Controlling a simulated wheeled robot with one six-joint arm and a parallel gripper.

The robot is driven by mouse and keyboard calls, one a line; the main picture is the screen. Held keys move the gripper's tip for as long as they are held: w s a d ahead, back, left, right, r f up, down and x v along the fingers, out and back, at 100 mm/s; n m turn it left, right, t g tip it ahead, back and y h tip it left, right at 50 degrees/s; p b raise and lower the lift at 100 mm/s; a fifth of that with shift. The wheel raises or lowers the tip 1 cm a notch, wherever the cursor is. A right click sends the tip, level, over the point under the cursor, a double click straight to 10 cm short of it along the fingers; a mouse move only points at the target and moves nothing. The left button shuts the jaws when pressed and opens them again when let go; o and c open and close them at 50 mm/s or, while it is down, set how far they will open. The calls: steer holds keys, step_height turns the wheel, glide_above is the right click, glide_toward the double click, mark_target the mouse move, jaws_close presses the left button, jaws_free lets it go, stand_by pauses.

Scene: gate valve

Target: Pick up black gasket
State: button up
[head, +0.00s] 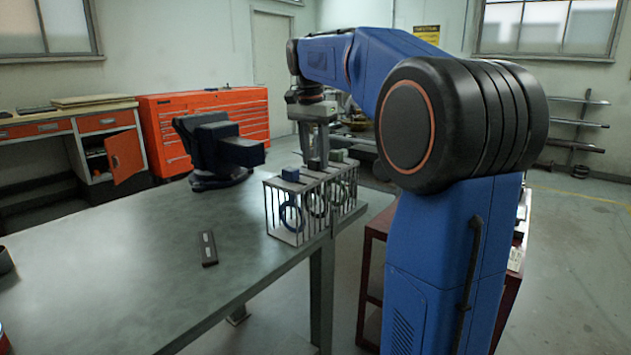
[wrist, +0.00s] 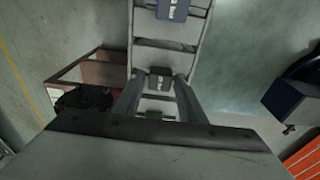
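A grey slotted rack (head: 283,238) stands at the table's right edge with ring gaskets hanging inside. The black gasket's dark tab (wrist: 160,82) shows on top of the rack in the wrist view, between my fingertips. A dark ring (head: 317,204) shows through the rack's side bars, behind the blue ring. My gripper (head: 317,162) points down over the middle of the rack. In the wrist view my gripper (wrist: 160,84) is open, one finger on each side of the dark tab, with small gaps visible. In the head view the gripper hides that tab.
A blue-tabbed gasket (head: 291,215) hangs in the near slot, and a green tab (head: 338,156) is at the far slot. A dark vise (head: 215,150) stands left of the rack.

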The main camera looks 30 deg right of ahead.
jaws_close()
step_height(320, 180, up, 18)
stand_by(0.5)
